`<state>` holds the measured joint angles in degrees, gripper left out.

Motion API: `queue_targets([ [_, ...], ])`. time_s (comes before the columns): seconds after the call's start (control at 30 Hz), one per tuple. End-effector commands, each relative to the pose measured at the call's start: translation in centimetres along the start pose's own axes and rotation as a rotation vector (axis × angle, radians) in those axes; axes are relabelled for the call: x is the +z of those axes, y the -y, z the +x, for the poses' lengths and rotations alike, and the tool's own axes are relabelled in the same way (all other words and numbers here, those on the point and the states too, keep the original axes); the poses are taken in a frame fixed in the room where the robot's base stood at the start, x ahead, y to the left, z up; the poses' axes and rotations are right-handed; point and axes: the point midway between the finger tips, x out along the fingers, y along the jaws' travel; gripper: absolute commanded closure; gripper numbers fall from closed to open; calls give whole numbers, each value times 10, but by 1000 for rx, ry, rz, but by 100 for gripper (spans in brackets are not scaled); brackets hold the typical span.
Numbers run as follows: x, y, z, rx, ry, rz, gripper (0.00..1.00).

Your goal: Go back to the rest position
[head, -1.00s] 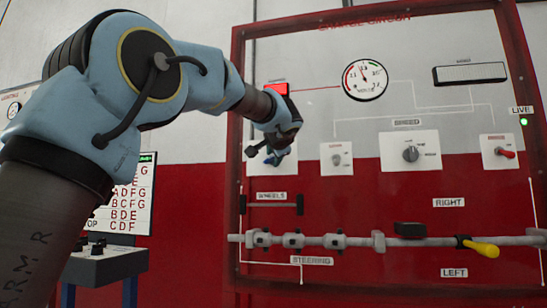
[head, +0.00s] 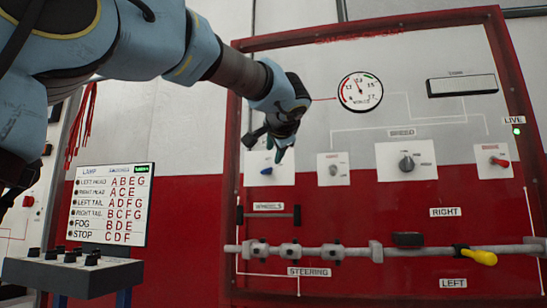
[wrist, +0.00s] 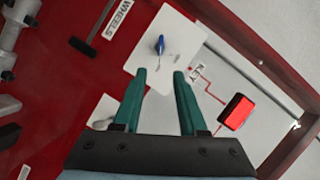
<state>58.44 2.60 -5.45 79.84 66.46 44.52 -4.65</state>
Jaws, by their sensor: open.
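My gripper (head: 280,152) is open and empty in the head view, in front of the upper left part of the red-framed panel (head: 236,110). In the wrist view, the two green fingers of my gripper (wrist: 160,74) are apart with nothing between them. They point at a white plate (wrist: 183,52) with a blue lever (wrist: 160,45). The lever appears beyond the fingertips, apart from them. In the head view, the plate (head: 257,165) is partly behind my gripper. My arm reaches in from the upper left.
The panel carries a dial (head: 360,92), a rotary knob (head: 407,163), a red switch (head: 499,162) and a steering bar (head: 330,253) with a yellow handle (head: 482,257). A red lamp (wrist: 236,111) shows in the wrist view. A lamp chart (head: 112,205) and switch box (head: 75,274) stand left.

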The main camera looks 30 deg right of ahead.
Motion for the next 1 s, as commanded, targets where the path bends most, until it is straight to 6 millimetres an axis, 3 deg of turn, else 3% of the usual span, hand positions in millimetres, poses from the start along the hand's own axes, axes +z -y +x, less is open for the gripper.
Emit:
queue_targets([
  [0.5, 1, -1, 0, 2, 2, 0, 59],
  [0.63, 21, -13, 12, 32, 38, -6, 59],
  [0.77, 78, -46, 39, 117, 136, -34, 59],
  [0.9, 166, -94, 62, 235, 285, -108, 59],
  [1.0, 232, -128, 68, 312, 397, -183, 59],
])
